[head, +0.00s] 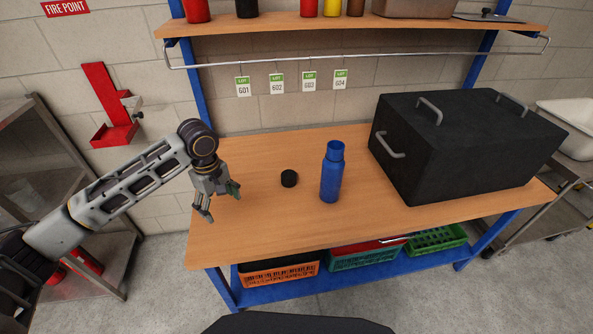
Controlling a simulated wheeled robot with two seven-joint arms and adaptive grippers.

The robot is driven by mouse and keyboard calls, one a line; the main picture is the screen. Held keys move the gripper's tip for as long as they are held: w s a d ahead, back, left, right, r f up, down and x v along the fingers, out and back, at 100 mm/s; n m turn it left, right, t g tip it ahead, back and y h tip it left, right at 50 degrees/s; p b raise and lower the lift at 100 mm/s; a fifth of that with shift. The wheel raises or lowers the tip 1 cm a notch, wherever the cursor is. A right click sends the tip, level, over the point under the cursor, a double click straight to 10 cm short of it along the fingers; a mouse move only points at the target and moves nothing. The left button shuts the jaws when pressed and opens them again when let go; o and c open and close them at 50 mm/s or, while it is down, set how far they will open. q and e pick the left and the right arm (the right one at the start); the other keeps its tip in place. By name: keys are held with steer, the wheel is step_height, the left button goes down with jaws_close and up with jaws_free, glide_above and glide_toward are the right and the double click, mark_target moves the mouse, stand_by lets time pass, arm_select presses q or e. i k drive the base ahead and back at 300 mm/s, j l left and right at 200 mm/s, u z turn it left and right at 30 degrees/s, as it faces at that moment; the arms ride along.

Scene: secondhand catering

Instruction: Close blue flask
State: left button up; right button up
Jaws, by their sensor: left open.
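A blue flask (332,172) stands upright on the wooden bench in the middle of the head view. Its neck shows at the top with no cap on it. A small round black cap (289,178) lies on the bench just left of the flask, apart from it. My left gripper (220,203) is open and empty over the left end of the bench, left of the cap, with its fingers pointing down and to the right. It touches neither the cap nor the flask. My right gripper is not in view.
A large black box with handles (462,150) fills the bench's right side. A shelf (300,27) with bottles and a hanging rail runs above the back. The bench front (270,225) is clear. Orange (278,273), teal and green crates sit below.

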mark_target(332, 163)
steer(key=i+l, duration=0.8)
steer(key=i, duration=0.1)
